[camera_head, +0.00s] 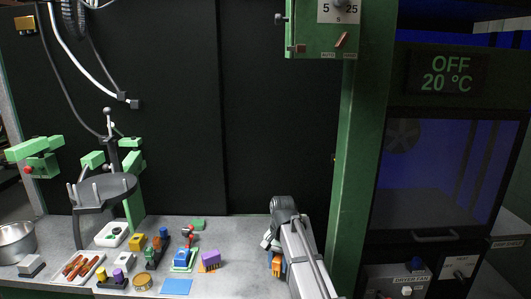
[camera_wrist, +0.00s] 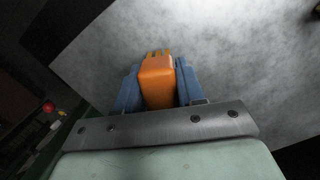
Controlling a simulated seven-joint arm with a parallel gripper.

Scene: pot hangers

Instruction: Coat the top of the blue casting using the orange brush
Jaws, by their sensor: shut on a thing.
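My gripper (camera_head: 271,252) is at the right end of the bench. Its blue fingers are shut on the orange brush (camera_head: 279,267). In the wrist view the brush (camera_wrist: 158,80) sits between the two fingers (camera_wrist: 158,90), its notched end pointing away from the gripper. The blue casting (camera_head: 181,257) stands on a green and white base to the left, apart from my gripper. The casting does not show clearly in the wrist view.
A purple brush-like block (camera_head: 210,260) stands between the casting and my gripper. A blue flat mat (camera_head: 176,287) lies in front of the casting. A red-knobbed device (camera_head: 187,231) rises behind it. A tray of brown pieces (camera_head: 78,267) and a metal pot (camera_head: 17,243) are far left.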

